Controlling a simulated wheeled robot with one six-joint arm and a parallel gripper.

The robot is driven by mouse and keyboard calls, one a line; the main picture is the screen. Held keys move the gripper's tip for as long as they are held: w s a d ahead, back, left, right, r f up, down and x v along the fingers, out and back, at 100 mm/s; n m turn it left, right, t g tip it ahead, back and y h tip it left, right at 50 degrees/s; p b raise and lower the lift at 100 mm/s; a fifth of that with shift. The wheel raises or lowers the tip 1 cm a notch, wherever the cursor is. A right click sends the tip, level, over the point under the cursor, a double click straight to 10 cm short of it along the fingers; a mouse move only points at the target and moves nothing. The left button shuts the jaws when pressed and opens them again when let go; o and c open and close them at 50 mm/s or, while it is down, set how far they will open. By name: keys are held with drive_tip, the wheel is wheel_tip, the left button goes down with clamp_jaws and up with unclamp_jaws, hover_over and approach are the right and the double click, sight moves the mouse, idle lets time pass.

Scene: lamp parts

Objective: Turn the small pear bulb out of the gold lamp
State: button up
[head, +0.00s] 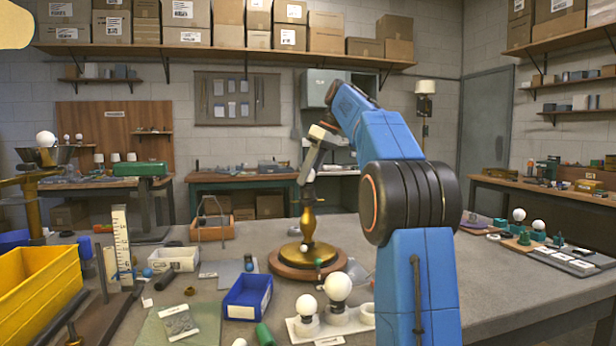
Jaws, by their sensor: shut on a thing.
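The gold lamp (307,228) stands upright on a round wooden base (283,268) near the middle of the bench. My gripper (308,178) reaches down to the top of the lamp from the upper right. Its jaws are shut on the small pear bulb (311,177), of which only a little pale glass shows at the lamp's neck. The fingers hide most of the bulb, and I cannot tell how far its thread sits in the socket.
A blue bin (248,297) stands in front of the lamp at left. A white holder with two round bulbs (338,287) stands in front at right. A yellow crate (40,290) fills the left edge. Bare bench (510,285) shows right of my arm.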

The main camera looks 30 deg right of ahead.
idle(0.3)
drive_tip(key=shift+n+g+y, duration=0.3)
drive_tip(key=shift+n+g, duration=0.3)
drive_tip(key=shift+n, duration=0.9)
drive_tip(key=o, duration=0.8)
